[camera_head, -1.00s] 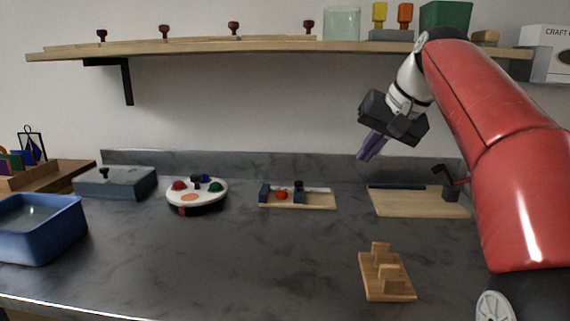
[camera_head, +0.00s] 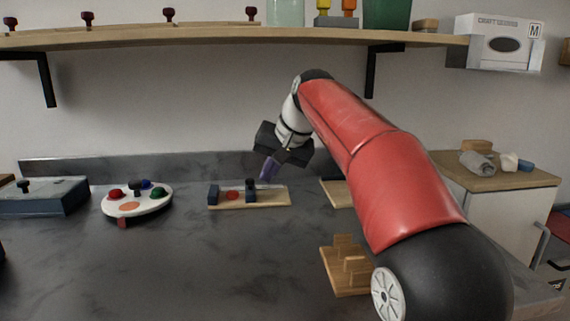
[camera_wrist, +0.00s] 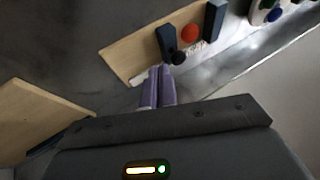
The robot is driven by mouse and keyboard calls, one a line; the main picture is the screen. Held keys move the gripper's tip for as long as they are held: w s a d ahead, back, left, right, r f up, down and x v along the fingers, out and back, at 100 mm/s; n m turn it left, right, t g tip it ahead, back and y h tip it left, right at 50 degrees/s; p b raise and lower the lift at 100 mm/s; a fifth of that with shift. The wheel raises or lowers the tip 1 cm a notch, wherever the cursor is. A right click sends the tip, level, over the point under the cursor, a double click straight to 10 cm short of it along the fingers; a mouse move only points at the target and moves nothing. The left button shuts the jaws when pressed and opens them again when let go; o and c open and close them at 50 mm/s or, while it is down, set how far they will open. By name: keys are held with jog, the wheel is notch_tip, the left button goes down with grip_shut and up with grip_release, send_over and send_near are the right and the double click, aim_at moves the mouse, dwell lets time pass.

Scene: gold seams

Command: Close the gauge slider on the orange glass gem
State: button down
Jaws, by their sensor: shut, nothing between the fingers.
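The orange-red glass gem (camera_head: 233,195) lies on a wooden gauge board (camera_head: 272,200) at the back of the counter. A dark fixed block (camera_head: 213,194) stands at its left, and the dark gauge slider (camera_head: 251,189) with a black knob stands at its right, apart from the gem. In the wrist view the gem (camera_wrist: 190,33) sits between the slider (camera_wrist: 168,42) and the fixed block (camera_wrist: 214,18). My gripper (camera_head: 268,174) has purple fingers pointing down at the board's right part, just right of the slider. The fingers (camera_wrist: 158,72) are together and empty; contact with the slider cannot be told.
A round white palette (camera_head: 137,203) with coloured gems is left of the board. A wooden stand (camera_head: 345,270) is at front right. Another wooden board (camera_head: 338,193) lies partly behind my arm. A shelf (camera_head: 230,37) hangs above; the middle counter is clear.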

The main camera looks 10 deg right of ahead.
aim_at(251, 192)
jog(key=shift+w+a+f, duration=0.1)
jog(key=shift+a+f, duration=0.1)
jog(key=shift+a, duration=0.4)
jog(key=a+p, duration=0.1)
jog(key=a, duration=0.1)
jog(key=shift+a+r, duration=0.15)
jog(key=shift+a, duration=0.4)
jog(key=shift+d, duration=0.1)
